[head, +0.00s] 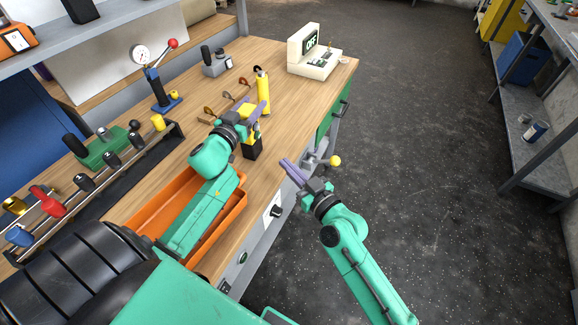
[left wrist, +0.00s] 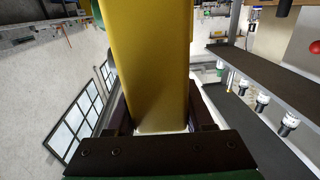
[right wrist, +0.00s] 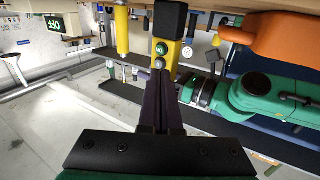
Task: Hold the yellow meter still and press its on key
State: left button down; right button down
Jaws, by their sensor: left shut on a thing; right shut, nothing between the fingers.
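The yellow meter (head: 252,147) is upright at the bench's front edge, with a black lower end. My left gripper (head: 256,113) is shut on its upper part. In the left wrist view the meter's yellow body (left wrist: 150,60) stands between the fingers. In the right wrist view the meter (right wrist: 170,45) appears upside down, showing a green key (right wrist: 161,48) and a grey key below it. My right gripper (head: 288,165) is shut and empty, in front of the bench edge. Its tips point at the meter's key side and look slightly apart from it; contact cannot be told.
An orange tray (head: 238,207) lies under my left arm. A yellow cylinder (head: 263,92) stands behind the meter. A cream display unit (head: 314,52) is at the bench's far end. A lever press with a dial (head: 158,85) stands at the back. The floor right of the bench is clear.

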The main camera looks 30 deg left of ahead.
jog(key=n+g+h, duration=0.2)
jog(key=n+h, duration=0.4)
jog(key=n, duration=1.3)
send_near(259, 135)
jog(key=w+a+f, duration=0.2)
jog(key=f, duration=0.1)
jog(key=w+a+f, duration=0.1)
jog(key=a+f, duration=0.1)
jog(key=shift+w, duration=0.35)
dwell(0.5)
